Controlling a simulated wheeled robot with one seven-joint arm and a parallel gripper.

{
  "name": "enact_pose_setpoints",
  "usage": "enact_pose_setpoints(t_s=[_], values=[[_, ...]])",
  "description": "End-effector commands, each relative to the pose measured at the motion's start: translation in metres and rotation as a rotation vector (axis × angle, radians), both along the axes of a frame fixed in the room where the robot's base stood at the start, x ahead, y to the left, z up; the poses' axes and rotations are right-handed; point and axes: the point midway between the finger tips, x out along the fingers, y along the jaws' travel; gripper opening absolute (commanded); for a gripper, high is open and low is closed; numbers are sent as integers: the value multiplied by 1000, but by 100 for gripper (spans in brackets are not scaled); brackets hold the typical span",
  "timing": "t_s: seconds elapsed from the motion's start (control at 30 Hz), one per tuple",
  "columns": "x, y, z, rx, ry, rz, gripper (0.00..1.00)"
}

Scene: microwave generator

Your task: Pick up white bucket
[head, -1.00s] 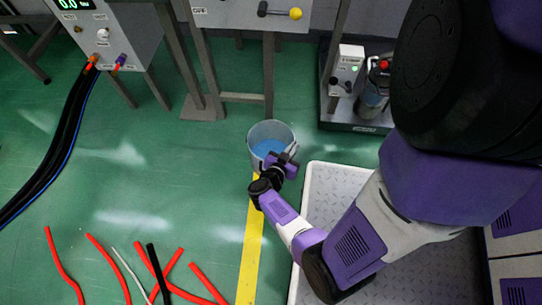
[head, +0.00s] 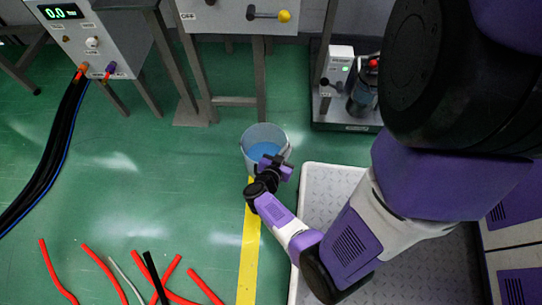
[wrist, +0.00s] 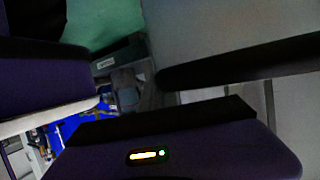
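The white bucket (head: 249,153) stands upright on the green floor in the head view, with blue showing inside. My gripper (head: 283,163) is at the bucket's near right side and overlaps its rim in the picture. I cannot tell whether it touches the bucket. In the wrist view, purple and black gripper parts (wrist: 165,150) fill the lower edge, and a dark bar crosses a pale grey surface at right. The finger gap is not clear, and the bucket cannot be identified surely there.
A yellow floor line (head: 249,255) runs toward me below the bucket. A grey tread-plate platform (head: 318,185) lies to the right. A bench frame (head: 236,101) and a pump unit (head: 362,95) stand behind. Red tubes (head: 103,270) lie at lower left.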

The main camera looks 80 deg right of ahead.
Motion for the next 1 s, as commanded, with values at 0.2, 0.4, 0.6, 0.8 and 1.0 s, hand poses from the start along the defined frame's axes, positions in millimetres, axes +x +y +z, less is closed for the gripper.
enact_pose_setpoints(t_s=[0.2, 0.4, 0.6, 0.8, 1.0], values=[[2, 6, -4, 17, -3, 7, 0], [2, 6, 6, 14, -3, 6, 0], [1, 3, 25, 7, -1, 4, 0], [1, 2, 50, 4, -2, 3, 0], [1, 1, 76, 2, -1, 2, 0]])
